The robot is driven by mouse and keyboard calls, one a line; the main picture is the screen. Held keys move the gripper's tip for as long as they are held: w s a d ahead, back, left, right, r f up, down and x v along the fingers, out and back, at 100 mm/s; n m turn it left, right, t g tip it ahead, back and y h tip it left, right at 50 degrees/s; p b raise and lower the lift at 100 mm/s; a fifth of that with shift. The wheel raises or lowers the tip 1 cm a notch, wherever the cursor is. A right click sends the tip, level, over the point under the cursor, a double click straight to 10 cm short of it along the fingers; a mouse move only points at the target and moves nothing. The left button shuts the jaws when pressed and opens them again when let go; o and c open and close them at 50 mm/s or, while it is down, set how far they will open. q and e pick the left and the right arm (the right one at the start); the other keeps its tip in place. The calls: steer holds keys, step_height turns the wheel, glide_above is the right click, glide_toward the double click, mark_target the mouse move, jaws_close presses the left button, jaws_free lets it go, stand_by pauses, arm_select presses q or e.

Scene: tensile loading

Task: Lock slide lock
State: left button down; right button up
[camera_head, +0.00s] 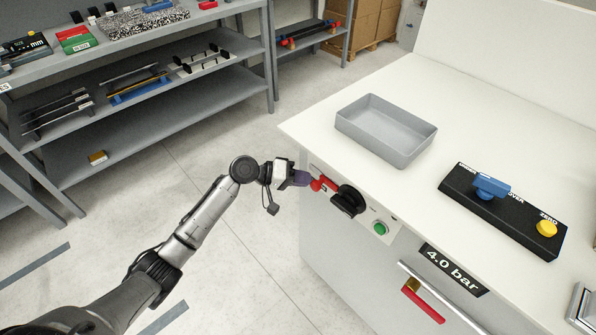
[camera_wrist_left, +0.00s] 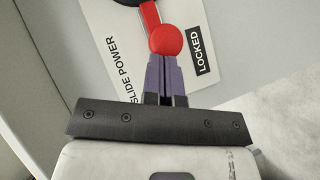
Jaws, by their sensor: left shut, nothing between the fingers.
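The slide lock is a red lever with a round red ball end (camera_wrist_left: 165,40) on the front of the white bench. A black hub (camera_wrist_left: 124,2) shows at its upper end in the left wrist view. The ball lies between the printed words SLIDE POWER and LOCKED on a white label (camera_wrist_left: 200,45). In the head view the red lever (camera_head: 323,184) sits beside a black knob (camera_head: 348,201). My left gripper (camera_head: 307,180) is shut and empty, its purple fingertips (camera_wrist_left: 164,68) at the ball, seemingly touching it. My right gripper is out of view.
A green button (camera_head: 380,228), a 4.0 bar display (camera_head: 453,268) and a red handle (camera_head: 423,304) are right of the lever. A grey tray (camera_head: 385,130) and a black control box (camera_head: 503,212) stand on the bench top. Grey shelves (camera_head: 180,95) are at the back left.

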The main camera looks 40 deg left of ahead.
arm_select(q)
steer(key=w+a+p+v, duration=0.1)
steer(key=w+p+v, duration=0.1)
steer(key=v, duration=1)
steer(key=shift+s+a+r+p, duration=0.25)
steer(key=shift+a+r+p, duration=0.25)
steer(key=shift+a, duration=0.1)
steer(key=shift+f, duration=0.1)
